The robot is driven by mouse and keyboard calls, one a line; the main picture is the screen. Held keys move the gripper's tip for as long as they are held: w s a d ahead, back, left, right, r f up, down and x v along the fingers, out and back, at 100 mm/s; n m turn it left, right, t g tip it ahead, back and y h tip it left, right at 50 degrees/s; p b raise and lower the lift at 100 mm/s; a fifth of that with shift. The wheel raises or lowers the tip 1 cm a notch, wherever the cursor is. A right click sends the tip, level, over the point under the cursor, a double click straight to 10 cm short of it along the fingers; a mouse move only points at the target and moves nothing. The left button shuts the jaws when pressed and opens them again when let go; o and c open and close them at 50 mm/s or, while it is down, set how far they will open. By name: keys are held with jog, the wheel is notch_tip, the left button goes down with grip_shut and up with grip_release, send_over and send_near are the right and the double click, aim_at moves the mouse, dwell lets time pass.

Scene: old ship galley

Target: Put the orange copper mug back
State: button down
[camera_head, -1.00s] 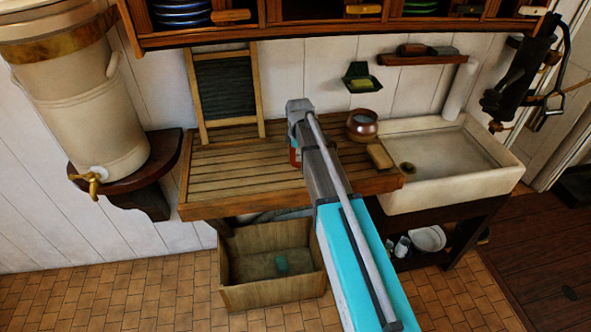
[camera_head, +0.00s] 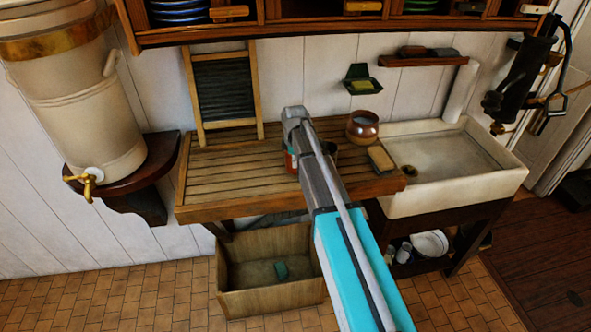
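A round, brownish copper-coloured vessel (camera_head: 362,127) with a pale rim stands upright at the back right of the slatted wooden drainboard (camera_head: 225,178), beside the sink. I cannot tell whether it is the orange copper mug. A small red-orange patch (camera_head: 291,161) and a dark round edge (camera_head: 330,153) show on either side of my arm over the drainboard; my arm covers most of whatever they belong to. My arm reaches over the board, with its wrist (camera_head: 296,115) at the far end. My gripper is hidden behind the arm, so its hold does not show.
A white sink (camera_head: 510,178) adjoins the board on the right, with a brush-like block (camera_head: 380,159) near its edge. A washboard (camera_head: 225,88) leans on the wall. A wooden crate (camera_head: 270,303) stands below. The board's left half is clear. A cupboard (camera_head: 330,32) overhangs.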

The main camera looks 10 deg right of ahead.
jog(key=shift+f+b, duration=0.5)
jog(key=shift+f, duration=0.3)
jog(key=shift+f, duration=0.2)
jog(key=c, duration=0.8)
grip_release()
jog(key=shift+r, duration=0.1)
jog(key=shift+r, duration=0.15)
notch_tip(320, 180, up, 12)
jog(key=p, duration=1.2)
jog(key=shift+s, duration=0.1)
